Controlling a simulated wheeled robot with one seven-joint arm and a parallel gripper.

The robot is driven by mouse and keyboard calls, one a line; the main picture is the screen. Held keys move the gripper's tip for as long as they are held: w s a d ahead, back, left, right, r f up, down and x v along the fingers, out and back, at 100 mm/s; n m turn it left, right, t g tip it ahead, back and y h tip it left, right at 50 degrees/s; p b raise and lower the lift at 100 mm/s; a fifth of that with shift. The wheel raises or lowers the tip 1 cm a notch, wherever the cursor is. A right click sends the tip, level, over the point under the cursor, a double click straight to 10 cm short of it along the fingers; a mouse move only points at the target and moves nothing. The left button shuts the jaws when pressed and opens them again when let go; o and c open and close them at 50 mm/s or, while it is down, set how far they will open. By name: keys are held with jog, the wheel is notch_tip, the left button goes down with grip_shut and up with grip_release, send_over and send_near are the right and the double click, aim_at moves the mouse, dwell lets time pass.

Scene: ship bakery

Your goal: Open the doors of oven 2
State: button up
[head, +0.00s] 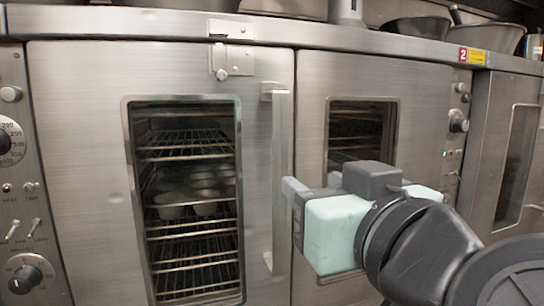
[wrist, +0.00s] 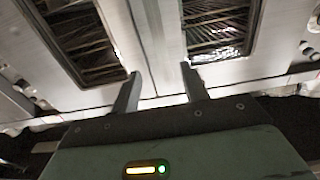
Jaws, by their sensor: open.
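The oven with the red "2" tag (head: 463,54) has a left door (head: 75,140) and a right door (head: 425,110), both shut. A vertical bar handle (head: 280,180) runs along the left door's right edge. A metal latch (head: 222,62) sits at the top of the left door. My gripper (head: 304,188) is open and empty in front of the right door, its fingers pointing left toward the handle. In the wrist view my open gripper (wrist: 160,76) faces the strip between the two door windows; I cannot tell whether it touches the handle.
Racks and tins (head: 190,190) show through the left window. A control panel (head: 459,125) stands right of the right door, and another panel (head: 20,200) with knobs is at far left. Another oven door (head: 505,150) is at far right. Bowls (head: 490,37) stand on top.

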aim_at(281, 163)
jog(key=p+x, duration=0.8)
jog(key=x, duration=0.7)
jog(key=shift+w+f, duration=0.1)
jog(key=shift+w, duration=0.15)
jog(key=shift+c, duration=0.4)
grip_shut()
